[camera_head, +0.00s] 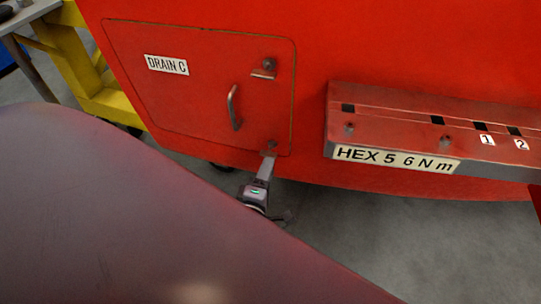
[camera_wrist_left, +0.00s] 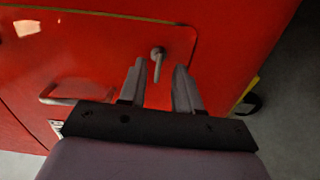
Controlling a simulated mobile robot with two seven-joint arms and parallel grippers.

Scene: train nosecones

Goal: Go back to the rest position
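My left gripper (camera_wrist_left: 157,75) is open. Its two grey fingers stand apart, with a latch (camera_wrist_left: 157,58) showing between the tips on the red panel. I cannot tell whether the fingers touch it. In the head view my left gripper (camera_head: 268,164) is near the lower latch (camera_head: 272,143) of the panel marked DRAIN C (camera_head: 190,95). Another latch (camera_head: 268,65) sits at the panel's upper right. The panel lies flush in the red nosecone (camera_head: 430,45). My right gripper is not in view.
A panel handle (camera_head: 234,107) stands out beside the latches; it also shows in the left wrist view (camera_wrist_left: 72,98). A red ledge (camera_head: 430,122) marked HEX 5 6 Nm juts out at right. A yellow frame (camera_head: 75,60) stands at left. Grey floor (camera_head: 340,235) is clear below.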

